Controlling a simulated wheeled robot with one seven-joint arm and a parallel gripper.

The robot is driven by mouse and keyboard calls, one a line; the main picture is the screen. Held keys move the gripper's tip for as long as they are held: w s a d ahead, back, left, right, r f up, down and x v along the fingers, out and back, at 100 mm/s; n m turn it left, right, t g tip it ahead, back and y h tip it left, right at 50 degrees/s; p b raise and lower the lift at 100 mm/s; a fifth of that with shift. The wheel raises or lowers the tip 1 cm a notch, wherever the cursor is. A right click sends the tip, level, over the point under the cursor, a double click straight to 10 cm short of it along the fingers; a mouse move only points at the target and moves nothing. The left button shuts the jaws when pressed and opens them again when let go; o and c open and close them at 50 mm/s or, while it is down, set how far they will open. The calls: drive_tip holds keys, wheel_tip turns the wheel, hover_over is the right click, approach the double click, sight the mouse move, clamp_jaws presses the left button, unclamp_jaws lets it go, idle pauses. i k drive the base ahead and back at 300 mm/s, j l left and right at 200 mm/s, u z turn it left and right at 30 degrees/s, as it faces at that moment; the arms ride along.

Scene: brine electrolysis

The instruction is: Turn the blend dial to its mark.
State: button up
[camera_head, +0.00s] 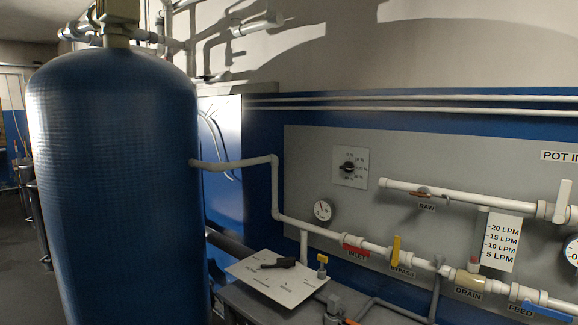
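A small black dial (347,167) sits on a square white plate (350,180) on the grey wall panel, right of the big blue tank. Small marks ring the dial; they are too small to read. It looks like the blend dial, but no name is legible on it. The way its pointer faces cannot be made out. My gripper is not in view.
The blue tank (115,190) fills the left. White pipes with a red inlet valve (356,250), a yellow bypass valve (396,248) and a gauge (323,210) run below the dial. A black lever (279,263) lies on a white plate (258,278) lower down.

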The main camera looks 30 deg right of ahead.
sight(348, 167)
drive_tip(key=i+u, duration=0.1)
drive_tip(key=i, duration=0.5)
drive_tip(key=i+l+u, duration=0.1)
drive_tip(key=i, duration=0.45)
